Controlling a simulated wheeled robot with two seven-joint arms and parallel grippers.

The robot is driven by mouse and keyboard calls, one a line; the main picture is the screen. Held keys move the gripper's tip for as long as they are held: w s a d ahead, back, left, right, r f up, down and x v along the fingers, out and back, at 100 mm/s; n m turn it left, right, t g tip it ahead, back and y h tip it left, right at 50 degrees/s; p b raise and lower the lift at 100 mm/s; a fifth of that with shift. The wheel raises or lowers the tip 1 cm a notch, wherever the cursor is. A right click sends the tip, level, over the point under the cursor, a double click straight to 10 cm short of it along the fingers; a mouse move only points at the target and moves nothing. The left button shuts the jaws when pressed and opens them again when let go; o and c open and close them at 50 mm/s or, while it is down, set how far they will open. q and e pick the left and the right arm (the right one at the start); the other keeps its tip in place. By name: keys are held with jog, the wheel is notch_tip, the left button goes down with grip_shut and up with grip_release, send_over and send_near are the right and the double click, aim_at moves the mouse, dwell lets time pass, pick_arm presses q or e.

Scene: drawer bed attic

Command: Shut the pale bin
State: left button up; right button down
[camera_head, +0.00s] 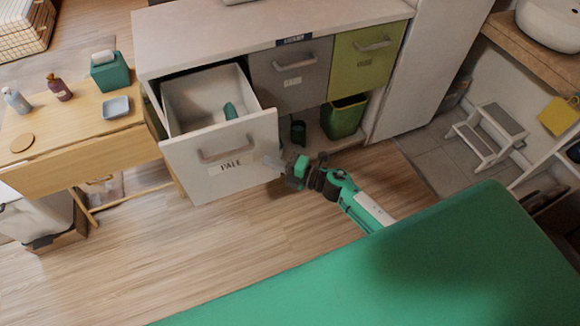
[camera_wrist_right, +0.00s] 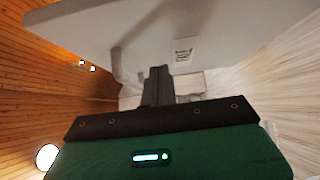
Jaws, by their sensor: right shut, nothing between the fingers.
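The pale bin (camera_head: 222,156) is a white drawer with a bar handle and a "PALE" label on its front. It stands pulled out from the cabinet, and its inside shows from above. My right gripper (camera_head: 274,163) is shut and empty at the right side of the bin's front. In the right wrist view the shut fingers (camera_wrist_right: 156,84) point at a white panel (camera_wrist_right: 215,30), apparently the bin's front. I cannot tell whether they touch it. My left gripper is out of view.
A grey bin (camera_head: 290,75) and a green bin (camera_head: 365,62) sit shut to the right. A green wastebasket (camera_head: 343,118) and dark cup (camera_head: 298,132) stand below. A wooden table (camera_head: 75,120) stands close on the left. The wooden floor in front is clear.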

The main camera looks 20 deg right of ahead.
aim_at(255, 149)
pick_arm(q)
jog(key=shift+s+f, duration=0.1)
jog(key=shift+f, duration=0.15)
pick_arm(e)
jog(key=shift+w+d, duration=0.1)
jog(key=shift+w, duration=1.85)
